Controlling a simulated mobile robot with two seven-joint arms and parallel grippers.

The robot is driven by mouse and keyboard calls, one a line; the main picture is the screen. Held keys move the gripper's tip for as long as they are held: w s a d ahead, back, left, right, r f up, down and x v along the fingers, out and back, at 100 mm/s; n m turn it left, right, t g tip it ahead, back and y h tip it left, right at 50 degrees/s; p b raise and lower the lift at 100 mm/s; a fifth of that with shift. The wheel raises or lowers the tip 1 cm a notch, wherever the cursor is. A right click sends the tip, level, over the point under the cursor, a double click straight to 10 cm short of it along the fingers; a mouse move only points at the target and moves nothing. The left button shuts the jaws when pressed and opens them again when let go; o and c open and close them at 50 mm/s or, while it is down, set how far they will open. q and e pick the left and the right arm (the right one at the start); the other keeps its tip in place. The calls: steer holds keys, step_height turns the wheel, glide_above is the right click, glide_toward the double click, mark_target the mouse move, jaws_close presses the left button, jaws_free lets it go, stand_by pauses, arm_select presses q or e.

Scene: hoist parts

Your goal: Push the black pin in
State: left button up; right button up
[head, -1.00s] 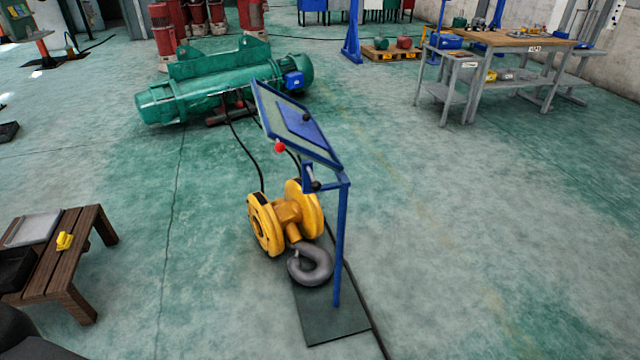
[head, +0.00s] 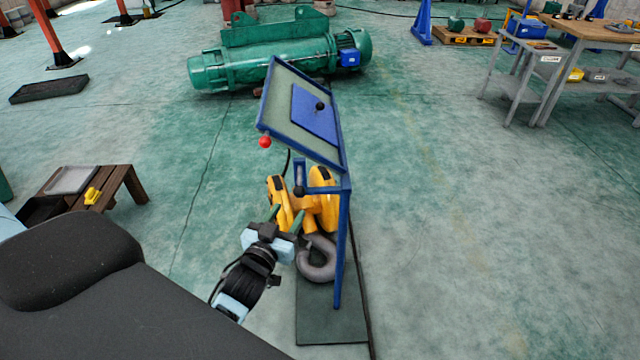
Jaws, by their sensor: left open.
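A blue stand holds a tilted panel (head: 270,105) with a blue plate on it. A black ball-ended pin (head: 320,105) sticks up from the plate. A second black knob (head: 299,190) sits on the bracket under the panel; I cannot tell which one the task means. A red ball (head: 265,142) is at the panel's lower left corner. My left gripper (head: 286,216) is open and empty, below and left of the bracket knob, in front of the yellow pulley block (head: 325,208). It appears apart from the stand. My right gripper is out of view.
A grey hook (head: 317,262) lies by the stand's dark base plate (head: 330,325). A green hoist (head: 240,68) lies behind. A wooden bench (head: 128,180) is at left, a workbench (head: 572,30) at right. Floor right of the stand is clear.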

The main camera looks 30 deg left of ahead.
mark_target(297, 195)
arm_select(q)
steer(key=shift+w+a+r, duration=0.1)
steer(key=shift+w+r, duration=0.25)
steer(key=shift+r, duration=0.05)
steer(key=shift+w, duration=0.1)
steer(key=shift+w+a, duration=0.2)
steer(key=shift+w, duration=1.05)
steer(key=shift+w+a, duration=0.2)
steer(key=shift+w, duration=1)
steer(key=shift+w+a, duration=0.2)
steer(key=shift+w, duration=1.05)
